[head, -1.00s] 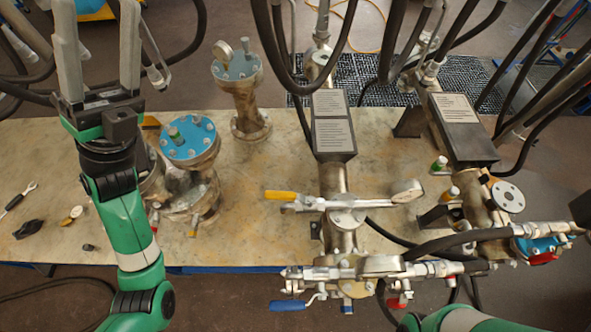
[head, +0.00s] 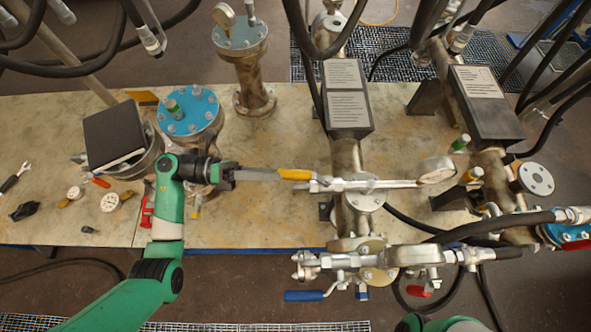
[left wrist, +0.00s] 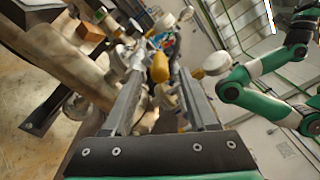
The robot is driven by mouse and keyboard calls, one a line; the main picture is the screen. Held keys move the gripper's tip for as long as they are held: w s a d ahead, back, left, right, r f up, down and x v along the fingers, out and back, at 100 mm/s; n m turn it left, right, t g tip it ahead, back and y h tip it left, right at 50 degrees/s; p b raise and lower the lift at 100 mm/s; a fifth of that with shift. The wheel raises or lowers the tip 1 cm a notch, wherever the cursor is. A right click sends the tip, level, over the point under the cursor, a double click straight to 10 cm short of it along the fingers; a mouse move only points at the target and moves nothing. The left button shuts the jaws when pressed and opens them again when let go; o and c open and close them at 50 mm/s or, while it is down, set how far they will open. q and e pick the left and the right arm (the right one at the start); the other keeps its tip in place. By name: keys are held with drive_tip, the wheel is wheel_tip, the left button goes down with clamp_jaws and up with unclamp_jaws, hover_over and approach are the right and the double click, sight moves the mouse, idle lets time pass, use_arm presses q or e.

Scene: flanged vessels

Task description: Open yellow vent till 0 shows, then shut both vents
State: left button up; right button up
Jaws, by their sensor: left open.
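A valve with a yellow handle (head: 297,174) sits on the middle pipe in the head view, its handle pointing left. A round gauge (head: 436,170) is at the right end of that line; its reading is too small to tell. My left gripper (head: 272,174) is level with the yellow handle, fingers pointing right at its free end. In the left wrist view the yellow handle (left wrist: 160,67) shows between the open fingers; I cannot tell whether they touch it. A blue handle (head: 303,296) hangs below the lower fitting, with a red handle (head: 418,291) right of it. My right gripper is not visible.
Two blue-topped vessels (head: 238,35) (head: 190,110) stand at left and back. A black book-like box (head: 114,135) rests on a vessel. Tools (head: 14,178) lie on the table's left. Black hoses hang above, and a labelled black box (head: 345,95) stands behind the valve.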

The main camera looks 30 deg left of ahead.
sight(295, 175)
use_arm(q)
drive_tip(key=x, duration=0.5)
drive_tip(key=shift+w+d, duration=0.15)
drive_tip(key=shift+d, duration=0.25)
clamp_jaws()
idle(0.9)
